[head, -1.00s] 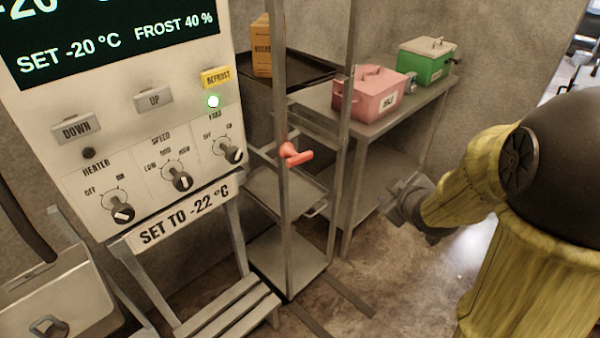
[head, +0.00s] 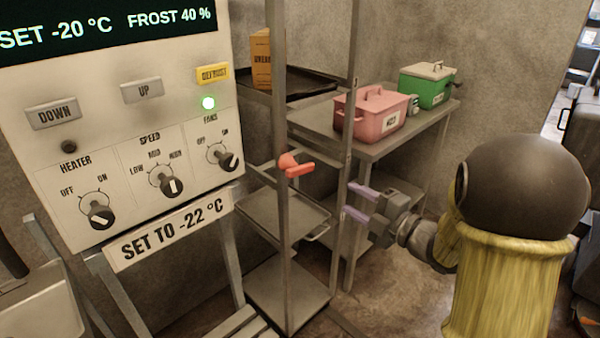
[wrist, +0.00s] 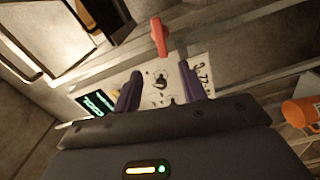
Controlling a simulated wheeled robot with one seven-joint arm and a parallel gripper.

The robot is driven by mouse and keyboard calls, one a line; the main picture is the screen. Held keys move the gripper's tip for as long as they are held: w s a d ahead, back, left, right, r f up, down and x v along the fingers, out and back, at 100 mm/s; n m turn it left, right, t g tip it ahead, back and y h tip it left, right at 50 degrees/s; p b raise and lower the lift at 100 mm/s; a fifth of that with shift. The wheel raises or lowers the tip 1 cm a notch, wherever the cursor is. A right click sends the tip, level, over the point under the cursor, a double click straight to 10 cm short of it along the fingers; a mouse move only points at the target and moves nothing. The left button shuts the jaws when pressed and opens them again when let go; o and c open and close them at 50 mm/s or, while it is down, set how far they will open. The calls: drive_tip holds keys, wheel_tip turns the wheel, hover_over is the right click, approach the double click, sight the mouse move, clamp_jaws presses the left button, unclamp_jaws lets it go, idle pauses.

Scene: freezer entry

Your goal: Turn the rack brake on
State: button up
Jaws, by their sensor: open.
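The rack brake is a red lever (head: 295,165) on the near upright of the metal rack (head: 282,220). In the head view its handle sticks out to the right. My gripper (head: 352,201) is to the right of the lever and a little lower, apart from it. Its two purple fingers are spread, with nothing between them. In the wrist view the red lever (wrist: 159,37) shows beyond and above the open fingers (wrist: 162,95), near the middle of the picture.
A control panel (head: 130,120) with knobs and a lit green lamp stands to the left. A metal table (head: 385,148) behind carries a pink box (head: 370,117) and a green box (head: 427,88). A black tray (head: 300,84) with a carton (head: 261,60) sits higher on the rack.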

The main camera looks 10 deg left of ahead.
sight(303, 171)
drive_tip(key=p+x, duration=0.1)
drive_tip(key=x, duration=1.6)
drive_tip(key=shift+w+a+p, duration=0.2)
drive_tip(key=shift+p, duration=0.2)
clamp_jaws()
